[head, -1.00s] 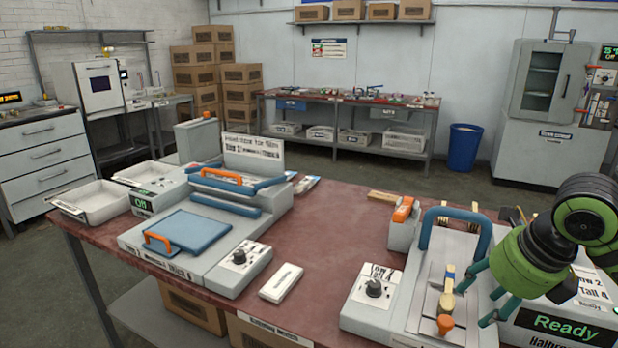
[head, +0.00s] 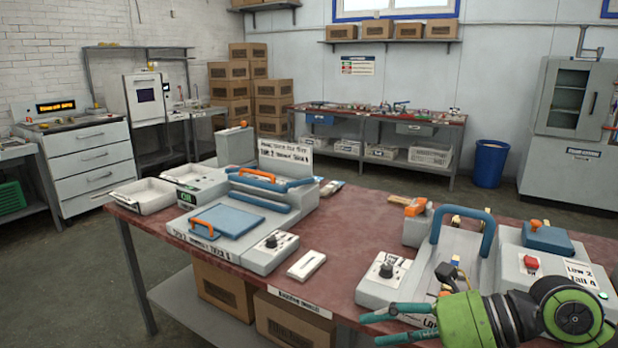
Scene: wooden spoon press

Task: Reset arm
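My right gripper (head: 375,328) is at the lower right of the head view, in front of the press machine. Its green wrist comes in from the right and its two teal fingers point left. The fingers are apart with nothing visible between them. Behind it stands the grey press (head: 425,262) with a blue arched handle (head: 463,212). The wrist and fingers hide the press's front part. My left gripper is not in view.
The red table (head: 345,230) also carries a grey machine with a blue lid (head: 228,221), a small white block (head: 306,265) and white trays (head: 146,195). A red button (head: 531,262) is on the box right of the press. Open tabletop lies between the machines.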

